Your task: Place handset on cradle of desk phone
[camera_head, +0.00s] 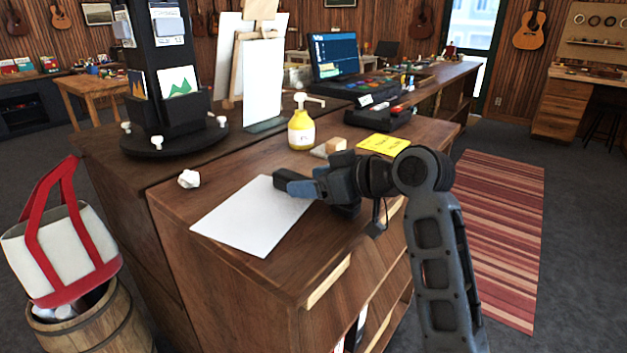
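My gripper (283,183) reaches left over the wooden counter, above or near the upper part of a white sheet of paper. Its dark fingers are seen from the side, and I cannot tell whether they are open or shut. I see no handset between them. A low black device (377,123) with a pale label and a red item on it sits farther back on the counter. It may be the desk phone, but it is too small to be sure. I cannot make out a separate handset or a cradle; my arm hides part of the counter.
A white sheet (248,222), a crumpled paper ball (189,179), a yellow pump bottle (301,128), a small wooden block (336,145) and a yellow note (383,144) lie around my gripper. A black display stand (160,143) stands left. A monitor (334,55) stands behind.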

